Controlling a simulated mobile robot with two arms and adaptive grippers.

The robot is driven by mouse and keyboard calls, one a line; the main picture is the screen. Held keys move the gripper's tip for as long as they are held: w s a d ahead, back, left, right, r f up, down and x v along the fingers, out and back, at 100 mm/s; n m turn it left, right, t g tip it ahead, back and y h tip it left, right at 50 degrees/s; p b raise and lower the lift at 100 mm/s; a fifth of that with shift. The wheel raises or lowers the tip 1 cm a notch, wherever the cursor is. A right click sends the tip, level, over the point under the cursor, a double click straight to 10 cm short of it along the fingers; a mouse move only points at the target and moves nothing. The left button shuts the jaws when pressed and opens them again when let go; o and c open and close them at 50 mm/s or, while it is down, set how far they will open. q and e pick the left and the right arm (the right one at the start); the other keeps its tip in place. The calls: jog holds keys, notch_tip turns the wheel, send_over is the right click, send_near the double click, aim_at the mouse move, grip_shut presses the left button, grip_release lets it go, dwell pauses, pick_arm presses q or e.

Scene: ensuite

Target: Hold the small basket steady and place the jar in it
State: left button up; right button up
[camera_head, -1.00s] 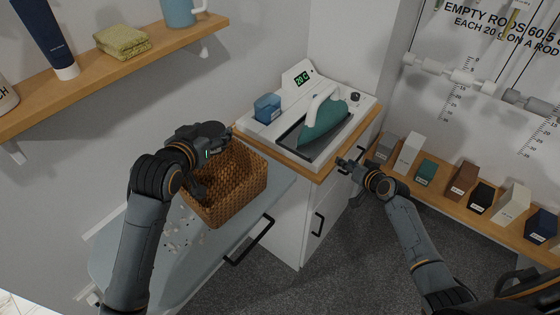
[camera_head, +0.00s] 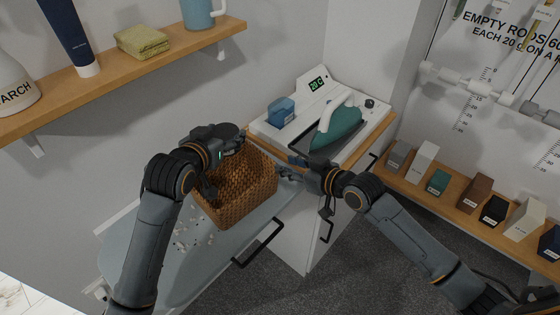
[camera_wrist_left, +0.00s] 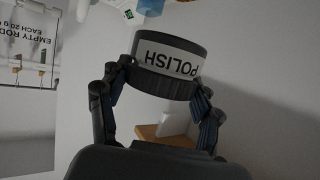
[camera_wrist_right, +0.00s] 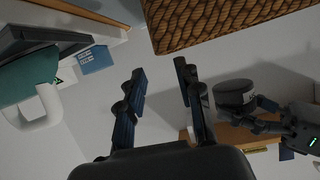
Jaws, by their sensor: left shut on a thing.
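The brown woven basket (camera_head: 250,190) stands on the light ironing board, and its side shows at the top of the right wrist view (camera_wrist_right: 225,20). My left gripper (camera_head: 240,141) is at the basket's back left rim. In the left wrist view it is shut on a dark jar (camera_wrist_left: 168,50) with a white POLISH label. The jar also shows in the right wrist view (camera_wrist_right: 235,92), but it is hard to make out in the head view. My right gripper (camera_head: 284,172) is open and empty beside the basket's right side, with its fingers (camera_wrist_right: 160,72) apart.
The ironing board (camera_head: 190,255) has small pale bits on it. Right of the basket, a white cabinet carries an iron (camera_head: 336,128) and a blue box (camera_head: 281,111). A wall shelf (camera_head: 110,80) hangs above left. A low shelf (camera_head: 460,205) with several small boxes is at the right.

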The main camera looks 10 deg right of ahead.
aim_at(263, 156)
jog(key=x, duration=1.1)
jog(key=shift+w+a+f, duration=0.15)
jog(key=shift+w, duration=0.05)
grip_shut()
